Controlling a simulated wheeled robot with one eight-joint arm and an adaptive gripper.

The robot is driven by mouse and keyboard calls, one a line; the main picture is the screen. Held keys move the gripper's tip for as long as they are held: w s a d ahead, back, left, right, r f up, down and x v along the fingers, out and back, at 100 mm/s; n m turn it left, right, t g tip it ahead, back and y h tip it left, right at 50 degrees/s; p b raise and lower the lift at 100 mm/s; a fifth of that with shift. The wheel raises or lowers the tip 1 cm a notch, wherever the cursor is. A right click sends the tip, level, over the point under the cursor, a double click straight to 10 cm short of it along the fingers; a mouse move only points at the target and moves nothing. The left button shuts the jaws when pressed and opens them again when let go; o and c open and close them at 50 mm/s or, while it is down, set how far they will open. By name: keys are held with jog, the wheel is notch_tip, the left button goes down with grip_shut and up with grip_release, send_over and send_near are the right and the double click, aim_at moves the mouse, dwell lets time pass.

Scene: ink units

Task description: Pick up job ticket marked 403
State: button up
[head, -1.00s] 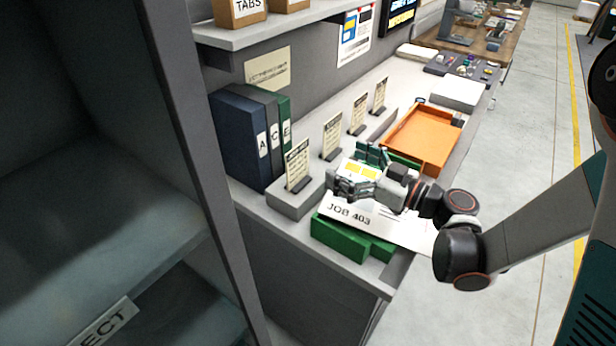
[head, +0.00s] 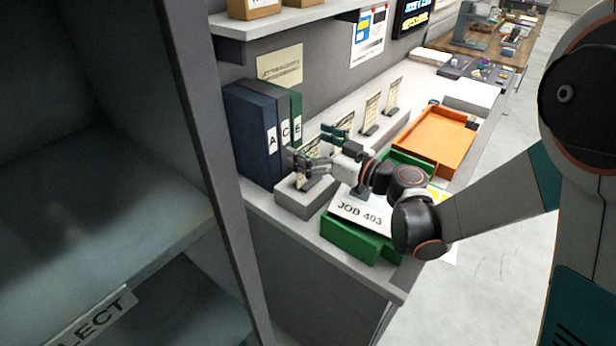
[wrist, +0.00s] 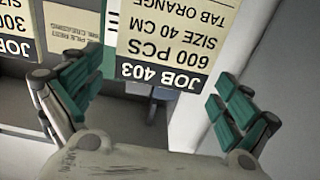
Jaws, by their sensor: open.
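The job ticket marked 403 (wrist: 168,50) is a cream card with a black JOB 403 band, upside down in the wrist view. It stands between my gripper's (wrist: 155,85) two spread teal-padded fingers, with a gap on both sides. In the head view my gripper (head: 317,150) is open at the nearest ticket on the grey holder (head: 293,204), and its fingers partly cover that card. A neighbouring ticket (wrist: 18,40) shows at the left of the wrist view.
A white JOB 403 sheet (head: 360,211) lies on a green tray (head: 349,239) beside the holder. Binders (head: 250,130) stand left of the holder. An orange tray (head: 440,138) is farther along the bench. More tickets (head: 372,108) stand behind.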

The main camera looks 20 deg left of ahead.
jog(key=shift+w+a, duration=0.1)
jog(key=shift+a, duration=0.1)
jog(key=c, duration=1.5)
jog(key=shift+o, duration=0.2)
jog(key=shift+r, duration=0.1)
